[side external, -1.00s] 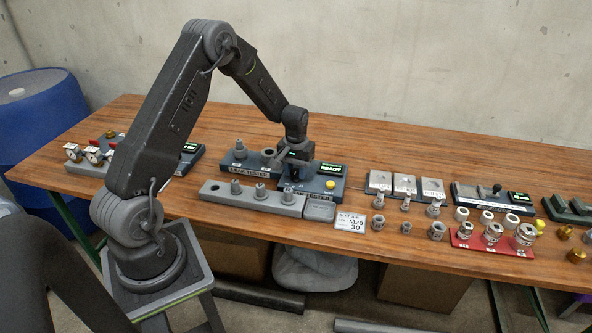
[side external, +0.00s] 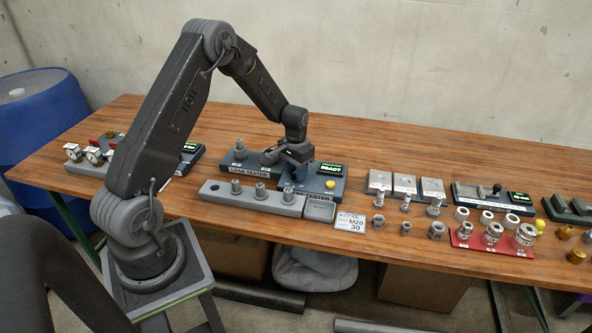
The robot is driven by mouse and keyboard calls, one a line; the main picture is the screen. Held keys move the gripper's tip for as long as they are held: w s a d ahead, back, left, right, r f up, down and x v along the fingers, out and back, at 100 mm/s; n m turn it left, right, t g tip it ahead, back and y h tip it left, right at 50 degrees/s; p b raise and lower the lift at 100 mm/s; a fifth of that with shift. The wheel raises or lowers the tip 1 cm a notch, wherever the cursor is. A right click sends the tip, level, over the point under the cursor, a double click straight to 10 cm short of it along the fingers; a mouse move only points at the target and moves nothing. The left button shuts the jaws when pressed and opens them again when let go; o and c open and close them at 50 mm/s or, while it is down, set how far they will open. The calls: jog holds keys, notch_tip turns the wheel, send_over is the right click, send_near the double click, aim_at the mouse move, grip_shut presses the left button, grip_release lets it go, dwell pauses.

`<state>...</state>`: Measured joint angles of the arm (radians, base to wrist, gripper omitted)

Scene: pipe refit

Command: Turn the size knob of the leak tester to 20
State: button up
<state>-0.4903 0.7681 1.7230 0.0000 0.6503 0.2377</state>
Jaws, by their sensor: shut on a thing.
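The leak tester (side external: 322,197) is a dark blue-grey unit on the bench with a lit green READY display (side external: 329,169) and a yellow button (side external: 330,184). My gripper (side external: 293,170) is down over the left part of this unit, just left of the display. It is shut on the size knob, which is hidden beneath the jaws. The knob's setting cannot be read.
A grey rack with several fittings (side external: 215,192) lies in front of the tester. A card reading M20 30 (side external: 352,222) stands to its right. Grey blocks (side external: 405,186), loose fittings and a red tray (side external: 470,240) lie further right.

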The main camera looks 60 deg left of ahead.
jog(key=shift+m, duration=2.2)
jog(key=o, duration=0.9)
